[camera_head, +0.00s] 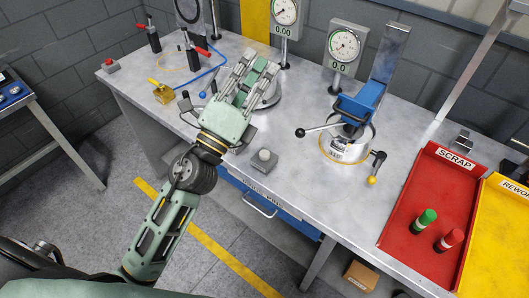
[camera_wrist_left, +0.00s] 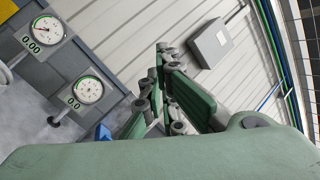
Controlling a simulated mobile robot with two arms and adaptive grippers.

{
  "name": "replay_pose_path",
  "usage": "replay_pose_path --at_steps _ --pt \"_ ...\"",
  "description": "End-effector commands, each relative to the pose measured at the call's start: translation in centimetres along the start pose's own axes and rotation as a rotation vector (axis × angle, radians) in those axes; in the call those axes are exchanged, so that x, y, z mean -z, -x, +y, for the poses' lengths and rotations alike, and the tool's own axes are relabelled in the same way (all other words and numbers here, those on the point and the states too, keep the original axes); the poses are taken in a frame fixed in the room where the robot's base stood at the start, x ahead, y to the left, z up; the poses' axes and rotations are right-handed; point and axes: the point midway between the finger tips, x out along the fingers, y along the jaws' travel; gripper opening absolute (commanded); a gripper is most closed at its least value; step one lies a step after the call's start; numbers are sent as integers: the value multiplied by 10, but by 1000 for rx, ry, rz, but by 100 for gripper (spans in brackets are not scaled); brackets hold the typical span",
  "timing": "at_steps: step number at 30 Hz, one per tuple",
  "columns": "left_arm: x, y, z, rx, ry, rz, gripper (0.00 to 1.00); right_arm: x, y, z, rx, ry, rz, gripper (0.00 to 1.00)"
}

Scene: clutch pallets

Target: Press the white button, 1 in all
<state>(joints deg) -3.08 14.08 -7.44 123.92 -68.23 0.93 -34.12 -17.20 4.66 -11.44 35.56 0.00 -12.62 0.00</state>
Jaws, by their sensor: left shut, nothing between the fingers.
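The white button (camera_head: 264,155) sits on a small grey box near the front edge of the workbench, in the head view. My left gripper (camera_head: 258,66) is shut and empty. It reaches over the bench, with its fingers pointing up and away from the button, which lies below and to the right of it in the picture. The gripper and button appear apart. In the left wrist view my left gripper (camera_wrist_left: 168,60) shows its fingers drawn together, and the button is not visible there. My right gripper is in neither view.
A blue clamp fixture (camera_head: 357,108) with lever handles stands right of the button. Two dial gauges (camera_head: 345,44) stand behind. A red scrap tray (camera_head: 408,212) and yellow rework tray (camera_head: 497,240) lie at the right. A red button box (camera_head: 110,65) is at the far left.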

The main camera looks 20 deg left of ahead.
Motion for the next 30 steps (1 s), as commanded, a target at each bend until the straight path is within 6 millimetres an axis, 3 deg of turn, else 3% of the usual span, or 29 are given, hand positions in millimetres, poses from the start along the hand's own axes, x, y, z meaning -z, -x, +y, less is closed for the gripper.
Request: replay_pose_path --at_steps 3,6,10,14,17,22,25,30 --pt "35 -16 -24 140 -284 176 0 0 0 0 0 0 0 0" --pt "68 -19 -27 235 -522 334 0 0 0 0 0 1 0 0" --pt "106 -15 -9 330 -821 552 0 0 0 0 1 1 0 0" --pt "129 -4 29 391 -1100 789 0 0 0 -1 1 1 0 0" --pt "132 7 66 412 -1285 978 0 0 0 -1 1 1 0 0" --pt "114 28 120 403 -1500 1266 0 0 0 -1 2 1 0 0" --pt "101 38 140 388 -1566 1386 0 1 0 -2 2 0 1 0" --pt "89 47 155 371 -1609 1486 0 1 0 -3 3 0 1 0"
